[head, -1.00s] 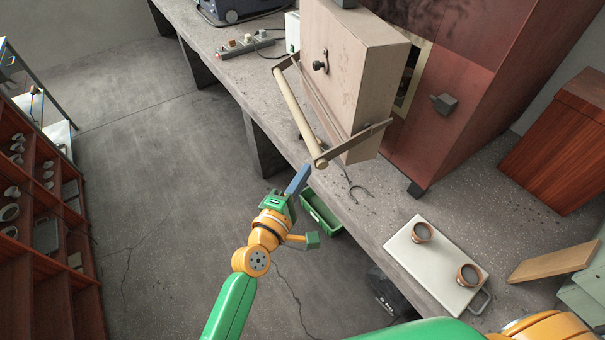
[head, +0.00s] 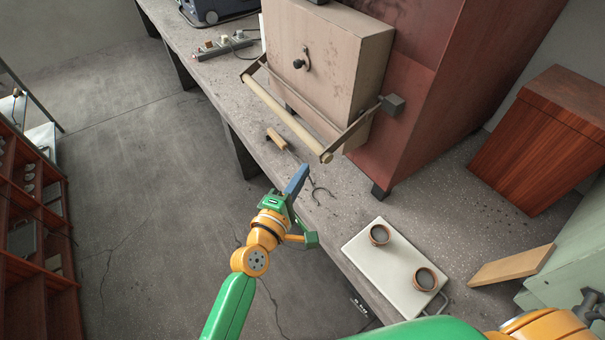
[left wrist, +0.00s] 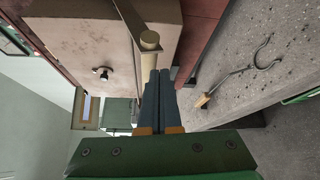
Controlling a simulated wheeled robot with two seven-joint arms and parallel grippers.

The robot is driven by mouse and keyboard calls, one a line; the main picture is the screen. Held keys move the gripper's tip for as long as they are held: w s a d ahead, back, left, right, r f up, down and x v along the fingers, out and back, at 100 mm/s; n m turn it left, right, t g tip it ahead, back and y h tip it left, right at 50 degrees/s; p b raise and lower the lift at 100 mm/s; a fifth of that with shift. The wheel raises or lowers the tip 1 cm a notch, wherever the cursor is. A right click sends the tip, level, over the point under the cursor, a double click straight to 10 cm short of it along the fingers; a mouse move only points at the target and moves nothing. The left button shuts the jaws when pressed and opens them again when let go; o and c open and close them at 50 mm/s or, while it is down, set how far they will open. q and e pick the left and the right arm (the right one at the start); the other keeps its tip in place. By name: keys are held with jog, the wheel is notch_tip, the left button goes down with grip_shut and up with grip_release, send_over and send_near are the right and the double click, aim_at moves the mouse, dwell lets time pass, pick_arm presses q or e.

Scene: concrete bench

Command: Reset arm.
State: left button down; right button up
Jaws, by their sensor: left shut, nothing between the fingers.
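My left gripper (head: 301,172) is shut and empty, its blue fingers pointing up and right beside the bench edge. In the left wrist view the two fingers (left wrist: 158,82) lie together, close to the end of the wooden bar handle (left wrist: 150,42). I cannot tell there whether they touch it. In the head view the bar handle (head: 285,118) runs across the front of the pale kiln door (head: 335,65), above the fingertips. The door looks flush with the reddish kiln (head: 430,90). My right gripper is out of view; part of my right arm shows at the bottom right.
A hooked tool with a wooden handle (head: 277,138) lies on the bench (head: 340,215) beside my left gripper. A white tray (head: 372,262) bears two brown cups (head: 380,235). A wooden box (head: 545,140) stands right. Open floor (head: 150,220) lies left of the bench.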

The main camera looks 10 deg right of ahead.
pick_arm(q)
jog(key=v, duration=0.7)
jog(key=s+a+f+m+g+y, duration=0.2)
jog(key=s+a+f, duration=0.1)
jog(key=f, duration=0.5)
jog(key=s+a+f+m+g+y, duration=0.2)
jog(key=a+f+m, duration=0.1)
jog(key=f, duration=0.6)
jog(key=s+a+f+m+g+y, duration=0.2)
jog(key=s+a+f, duration=0.15)
jog(key=f, duration=0.45)
jog(key=s+a+f+m+g+y, duration=0.1)
jog(key=s+a+f+m+g, duration=0.1)
jog(key=s+a+f, duration=0.2)
jog(key=s+a+f+m+g+y, duration=0.2)
jog(key=s+a+f, duration=0.3)
jog(key=s, duration=0.6)
jog(key=s+a+f+m+g+y, duration=0.1)
jog(key=s+a+f+m, duration=0.3)
jog(key=s, duration=0.4)
jog(key=shift+a+f+g, duration=0.35)
jog(key=shift+a+g, duration=0.2)
jog(key=shift+g, duration=0.35)
jog(key=shift+w, duration=0.1)
